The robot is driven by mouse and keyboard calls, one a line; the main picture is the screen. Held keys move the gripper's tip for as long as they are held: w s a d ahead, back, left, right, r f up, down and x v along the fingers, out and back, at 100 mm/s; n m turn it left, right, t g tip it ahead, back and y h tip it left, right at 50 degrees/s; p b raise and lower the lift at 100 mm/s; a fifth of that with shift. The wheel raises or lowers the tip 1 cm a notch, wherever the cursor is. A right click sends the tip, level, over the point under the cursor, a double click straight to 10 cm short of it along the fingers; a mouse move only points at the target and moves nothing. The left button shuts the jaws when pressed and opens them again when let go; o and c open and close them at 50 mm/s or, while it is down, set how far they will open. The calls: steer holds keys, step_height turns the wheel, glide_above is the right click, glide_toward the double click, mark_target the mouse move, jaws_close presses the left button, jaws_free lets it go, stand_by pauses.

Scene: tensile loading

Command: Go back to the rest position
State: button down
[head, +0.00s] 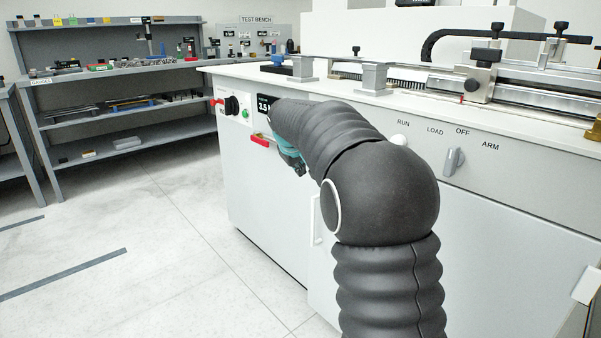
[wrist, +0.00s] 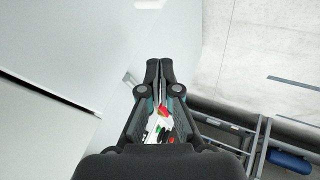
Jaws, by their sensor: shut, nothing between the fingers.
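My gripper (wrist: 159,68) shows in the wrist view with its two black fingers together and nothing between the tips. In the head view my black ribbed arm rises at the centre right and bends left toward the cabinet's control panel. The white test machine cabinet (head: 262,204) stands close behind my arm. In the wrist view its pale front (wrist: 60,60) fills the left side.
A clamp rig (head: 482,78) lies on top. A grey shelf unit (head: 110,74) stands at the left. The floor (head: 150,250) between is clear.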

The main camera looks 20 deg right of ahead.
steer(key=s+a+f+m+g+y, duration=0.1)
steer(key=s+a+f+g, duration=0.1)
steer(key=s+f, duration=0.55)
steer(key=s+a+m+y, duration=0.1)
steer(key=s+a, duration=0.1)
steer(key=s, duration=1.6)
steer(key=s+a+m+t+y, duration=0.1)
steer(key=s+a, duration=0.2)
steer(key=s, duration=1.5)
steer(key=shift+s+a, duration=0.2)
steer(key=shift+r, duration=0.1)
